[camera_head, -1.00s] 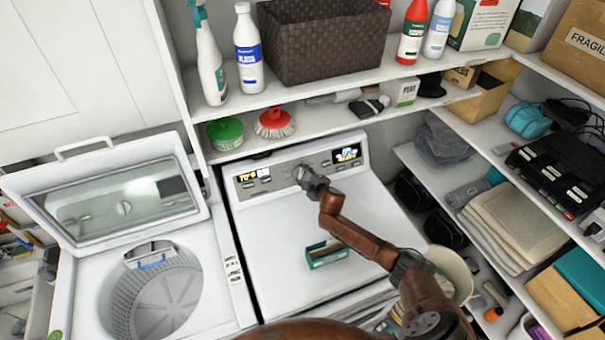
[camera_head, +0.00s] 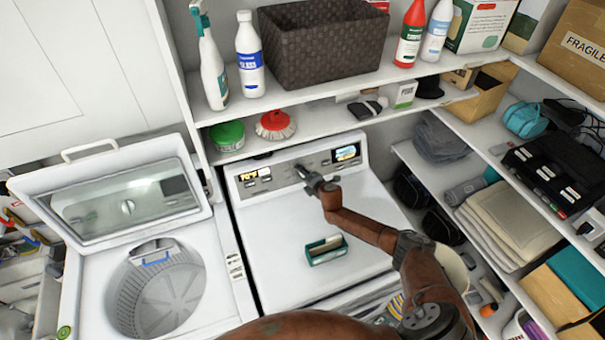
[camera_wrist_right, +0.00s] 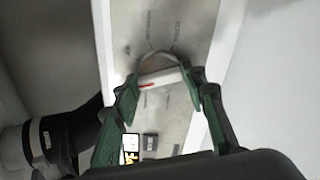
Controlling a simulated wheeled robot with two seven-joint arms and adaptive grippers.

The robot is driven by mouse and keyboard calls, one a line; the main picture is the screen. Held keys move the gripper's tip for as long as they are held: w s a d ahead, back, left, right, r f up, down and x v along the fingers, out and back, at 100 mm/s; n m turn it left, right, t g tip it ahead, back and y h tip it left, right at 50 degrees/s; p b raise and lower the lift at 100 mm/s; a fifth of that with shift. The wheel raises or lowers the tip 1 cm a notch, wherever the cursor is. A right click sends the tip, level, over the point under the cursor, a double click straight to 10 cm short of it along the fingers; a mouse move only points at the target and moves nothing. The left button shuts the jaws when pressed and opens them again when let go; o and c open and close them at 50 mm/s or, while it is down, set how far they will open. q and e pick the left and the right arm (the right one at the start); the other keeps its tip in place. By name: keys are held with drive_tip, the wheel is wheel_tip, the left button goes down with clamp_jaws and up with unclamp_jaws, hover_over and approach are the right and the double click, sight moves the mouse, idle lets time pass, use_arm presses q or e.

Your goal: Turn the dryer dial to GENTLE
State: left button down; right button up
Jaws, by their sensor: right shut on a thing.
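The white dryer (camera_head: 275,225) stands in the middle of the head view, with a grey control panel (camera_head: 325,161) along its back edge. My right gripper (camera_head: 304,173) is at the middle of this panel and hides most of the dial there. In the right wrist view the round, pale dial (camera_wrist_right: 160,70) sits between the two green fingers of my right gripper (camera_wrist_right: 162,84), which is shut on it. A red mark shows on the dial's lower left. The panel labels are too blurred to read. My left gripper is not in view.
A small green box (camera_head: 326,250) sits on the dryer top, left of my right forearm. A washer (camera_head: 210,255) with its lid open stands left. A shelf (camera_head: 290,92) with bottles and a brown basket (camera_head: 320,45) hangs above the panel. Shelves with folded cloths are at right.

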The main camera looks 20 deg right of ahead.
drive_tip(key=shift+f+n, duration=0.1)
drive_tip(key=shift+n, duration=0.2)
drive_tip(key=o, duration=1.2)
drive_tip(key=shift+c, duration=0.2)
drive_tip(key=shift+s, duration=0.15)
drive_tip(key=v, duration=1.2)
drive_tip(key=shift+d, duration=0.1)
